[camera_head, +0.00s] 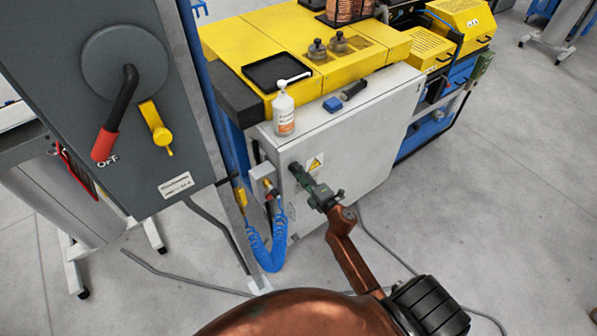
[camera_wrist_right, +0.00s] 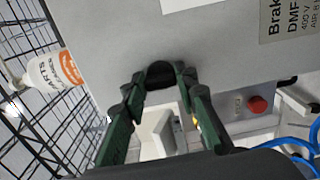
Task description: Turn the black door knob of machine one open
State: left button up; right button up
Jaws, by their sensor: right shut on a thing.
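The black door knob (camera_head: 295,168) sits on the front of the light grey cabinet (camera_head: 375,125) below the yellow machine top. My right gripper (camera_head: 304,178) reaches up to it from the lower right, and its fingers partly cover the knob. In the right wrist view, the dark knob (camera_wrist_right: 158,70) lies between the tips of the green fingers of my right gripper (camera_wrist_right: 157,84), which is shut on it. How far the knob is turned cannot be told. The cabinet door looks flush with its frame. My left gripper is not in view.
A grey panel with a red-handled OFF lever (camera_head: 115,115) stands close on the left. A coiled blue hose (camera_head: 268,245) hangs beside the cabinet. A white bottle (camera_head: 283,110) and black tray (camera_head: 276,72) stand on top. The floor to the right is mostly clear.

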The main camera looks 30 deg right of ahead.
jog(key=shift+m, duration=0.3)
jog(key=o, duration=1.2)
jog(key=shift+c, duration=0.2)
jog(key=shift+s, duration=0.1)
jog(key=s+d, duration=0.1)
jog(key=s, duration=1)
jog(key=shift+s, duration=0.4)
